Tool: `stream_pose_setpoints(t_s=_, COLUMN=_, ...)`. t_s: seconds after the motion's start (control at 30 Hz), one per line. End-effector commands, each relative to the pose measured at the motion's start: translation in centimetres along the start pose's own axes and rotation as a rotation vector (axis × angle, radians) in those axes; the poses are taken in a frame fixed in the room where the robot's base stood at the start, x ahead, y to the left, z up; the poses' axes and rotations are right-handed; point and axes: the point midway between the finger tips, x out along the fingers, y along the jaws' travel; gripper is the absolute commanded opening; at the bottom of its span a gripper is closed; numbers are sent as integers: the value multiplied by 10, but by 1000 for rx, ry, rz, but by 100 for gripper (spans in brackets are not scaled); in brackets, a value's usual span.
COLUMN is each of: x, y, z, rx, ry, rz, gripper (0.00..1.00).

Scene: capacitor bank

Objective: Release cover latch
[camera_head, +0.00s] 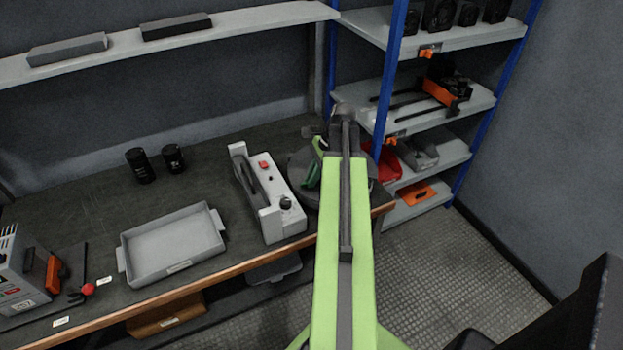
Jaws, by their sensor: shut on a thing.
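My green arm (340,250) reaches up and away from me to the right end of the workbench. Its far end is over a dark round object (302,178) there, and the arm covers part of that object. A small green and dark part shows just left of the arm; I cannot tell whether it belongs to my wrist. My gripper's fingers cannot be made out behind the arm, nor what they touch. No cover latch can be picked out for sure. A grey unit (22,270) at the far left has an orange part (54,272) on its side.
A white device (283,222) with a red button stands left of my arm. A grey tray (172,245) and two black cylinders (173,158) are on the workbench. A blue-framed shelf rack (388,80) stands at the right. The floor right of the bench is clear.

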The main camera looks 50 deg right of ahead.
Motion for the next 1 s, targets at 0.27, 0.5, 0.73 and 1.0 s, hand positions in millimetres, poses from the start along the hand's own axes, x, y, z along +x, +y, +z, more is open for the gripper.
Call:
stream_pose_setpoints(t_s=0.27, x=0, y=-1, z=0, rx=0, ry=1, rz=-2, gripper=33)
stream_pose_setpoints(t_s=0.5, x=0, y=0, z=0, rx=1, ry=0, rz=-2, gripper=33)
stream_pose_setpoints(t_s=0.73, x=-13, y=-1, z=2, rx=2, ry=0, rz=-2, gripper=33)
stream_pose_setpoints(t_s=1.0, x=-69, y=-1, z=4, rx=4, ry=0, rz=-2, gripper=33)
